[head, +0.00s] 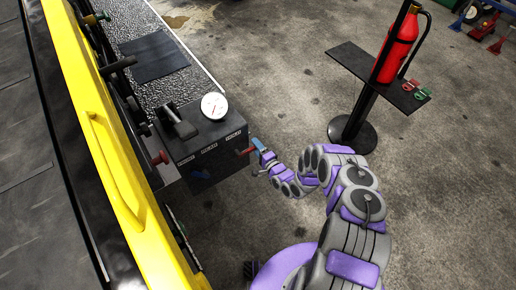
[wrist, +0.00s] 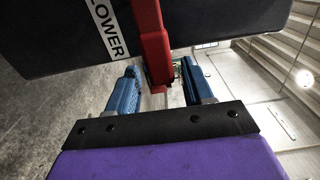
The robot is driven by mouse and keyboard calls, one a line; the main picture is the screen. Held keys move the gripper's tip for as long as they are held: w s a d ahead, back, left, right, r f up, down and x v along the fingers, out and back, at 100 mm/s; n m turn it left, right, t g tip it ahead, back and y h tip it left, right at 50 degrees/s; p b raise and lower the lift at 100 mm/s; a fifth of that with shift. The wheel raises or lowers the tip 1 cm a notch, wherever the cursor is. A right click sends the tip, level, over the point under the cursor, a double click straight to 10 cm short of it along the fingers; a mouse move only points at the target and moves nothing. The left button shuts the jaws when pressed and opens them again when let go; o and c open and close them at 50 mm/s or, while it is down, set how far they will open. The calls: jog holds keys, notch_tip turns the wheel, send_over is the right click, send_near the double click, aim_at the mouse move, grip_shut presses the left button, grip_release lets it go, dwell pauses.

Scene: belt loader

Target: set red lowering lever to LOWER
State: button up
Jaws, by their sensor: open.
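The red lever (head: 245,152) sticks out from the right end of the dark control box (head: 213,163), below its rightmost white label. In the wrist view the red lever (wrist: 152,45) comes down past a white label (wrist: 107,33) reading "LOWER", partly cut off. My gripper (head: 263,153) is at the lever's outer end. In the wrist view my gripper's (wrist: 158,68) blue fingers are open, one on each side of the lever's end. A gap shows on the left; whether the right finger touches is unclear.
A gauge (head: 214,106) stands on the box. The yellow rail (head: 100,130) of the loader runs along the left, with a red knob (head: 160,157) beside it. A stand (head: 352,133) with a red extinguisher (head: 397,47) is at the upper right. Open concrete floor lies between.

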jog(key=p+v, duration=0.1)
jog(key=v, duration=1.6)
jog(key=shift+s+d, duration=0.15)
jog(key=shift+d, duration=0.05)
jog(key=shift+f, duration=0.1)
